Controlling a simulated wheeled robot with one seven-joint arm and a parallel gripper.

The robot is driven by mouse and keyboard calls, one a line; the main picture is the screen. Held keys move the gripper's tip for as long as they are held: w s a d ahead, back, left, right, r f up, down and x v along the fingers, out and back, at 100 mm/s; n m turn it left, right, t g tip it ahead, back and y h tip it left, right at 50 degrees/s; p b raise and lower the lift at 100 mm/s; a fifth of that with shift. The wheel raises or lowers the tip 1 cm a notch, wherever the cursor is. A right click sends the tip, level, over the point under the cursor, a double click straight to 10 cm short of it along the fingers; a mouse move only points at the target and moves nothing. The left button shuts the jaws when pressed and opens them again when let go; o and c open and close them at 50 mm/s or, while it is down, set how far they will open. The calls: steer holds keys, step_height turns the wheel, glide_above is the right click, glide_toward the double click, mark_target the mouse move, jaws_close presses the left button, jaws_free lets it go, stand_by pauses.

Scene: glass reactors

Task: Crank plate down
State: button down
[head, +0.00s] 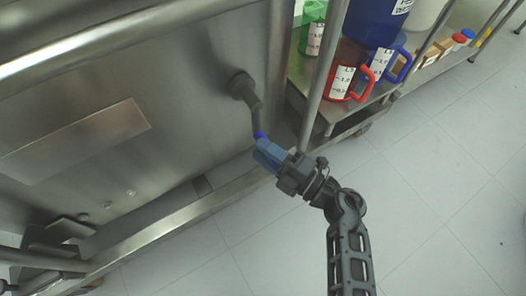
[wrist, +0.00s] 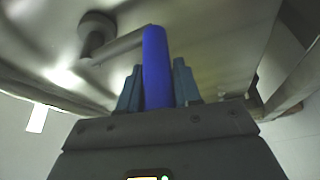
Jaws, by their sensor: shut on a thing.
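A crank is mounted on the steel panel; its round grey hub (head: 240,85) and grey arm (head: 256,114) show in the head view. The crank arm hangs down from the hub, and the blue handle (head: 260,136) is at its lower end. My gripper (head: 268,154) is shut on the blue handle. In the wrist view the blue handle (wrist: 156,68) stands between the two blue-grey fingers of my gripper (wrist: 157,88), with the hub (wrist: 96,32) behind at upper left. The plate that the crank moves cannot be made out for certain.
A steel rack (head: 330,116) at the right holds a red jug (head: 346,62), a blue jug (head: 384,66) and a green jug (head: 312,22). A steel frame rail (head: 160,232) runs low along the panel. Pale tiled floor (head: 440,190) lies clear at the lower right.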

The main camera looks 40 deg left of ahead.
steer(key=shift+w+d+f, duration=0.1)
steer(key=shift+w+f, duration=0.1)
steer(key=shift+f, duration=0.15)
steer(key=c, duration=1)
jaws_free()
steer(key=shift+c, duration=0.2)
steer(key=shift+o, duration=0.9)
steer(key=shift+r, duration=0.15)
steer(key=d+p, duration=0.2)
steer(key=d, duration=0.5)
steer(key=shift+d+f, duration=0.35)
steer(key=shift+d, duration=0.05)
